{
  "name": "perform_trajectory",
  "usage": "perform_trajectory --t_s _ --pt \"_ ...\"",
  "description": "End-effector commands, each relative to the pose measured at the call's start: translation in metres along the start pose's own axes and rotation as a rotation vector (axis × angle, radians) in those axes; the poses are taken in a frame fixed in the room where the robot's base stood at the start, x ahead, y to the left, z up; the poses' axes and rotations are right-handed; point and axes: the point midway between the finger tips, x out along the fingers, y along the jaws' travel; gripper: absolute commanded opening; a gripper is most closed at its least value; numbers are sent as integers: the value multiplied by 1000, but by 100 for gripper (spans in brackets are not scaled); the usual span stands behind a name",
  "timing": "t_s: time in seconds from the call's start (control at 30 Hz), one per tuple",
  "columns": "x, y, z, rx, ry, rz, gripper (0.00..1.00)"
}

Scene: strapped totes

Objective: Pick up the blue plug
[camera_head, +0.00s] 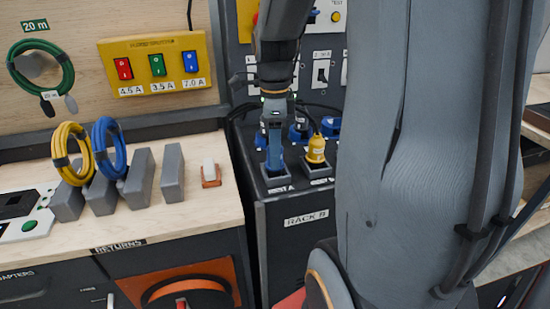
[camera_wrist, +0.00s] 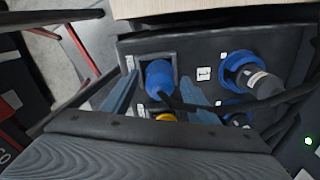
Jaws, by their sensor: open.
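The blue plug (camera_wrist: 159,77) stands in a square socket on the rack top, with a black cable at its side in the wrist view. In the head view the blue plug (camera_head: 275,155) is in the left front socket, partly covered by my gripper. My gripper (camera_wrist: 158,84) is open, with one finger on each side of the blue plug. I cannot tell whether the fingers touch it. In the head view my gripper (camera_head: 273,128) points down over that socket. A yellow plug (camera_head: 316,149) sits in the socket to the right; part of it (camera_wrist: 166,117) shows in the wrist view.
Blue connectors (camera_wrist: 241,73) with cables sit behind on the rack. RACK B (camera_head: 306,218) stands right of the wooden bench (camera_head: 150,222). The bench holds grey blocks (camera_head: 172,172), a yellow coil (camera_head: 72,150), a blue coil (camera_head: 109,147) and an orange-based switch (camera_head: 210,177). My arm hides the right side.

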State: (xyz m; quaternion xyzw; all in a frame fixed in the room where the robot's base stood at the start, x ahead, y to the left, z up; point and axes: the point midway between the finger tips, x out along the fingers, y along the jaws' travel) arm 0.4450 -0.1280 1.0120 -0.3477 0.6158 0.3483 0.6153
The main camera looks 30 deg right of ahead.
Motion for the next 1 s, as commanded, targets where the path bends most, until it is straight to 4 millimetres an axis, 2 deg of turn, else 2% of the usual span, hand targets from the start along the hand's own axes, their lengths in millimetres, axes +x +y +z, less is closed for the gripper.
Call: perform_trajectory --t_s 0.1,0.2,0.43,0.7,0.73,1.0 --pt "14 0 0 0 0 1 54" --pt "20 0 0 0 0 0 54" --pt "21 0 0 0 0 -1 54" --pt "21 0 0 0 0 -1 8" --pt "21 0 0 0 0 -1 6" --pt "17 -1 0 0 -1 -3 6"
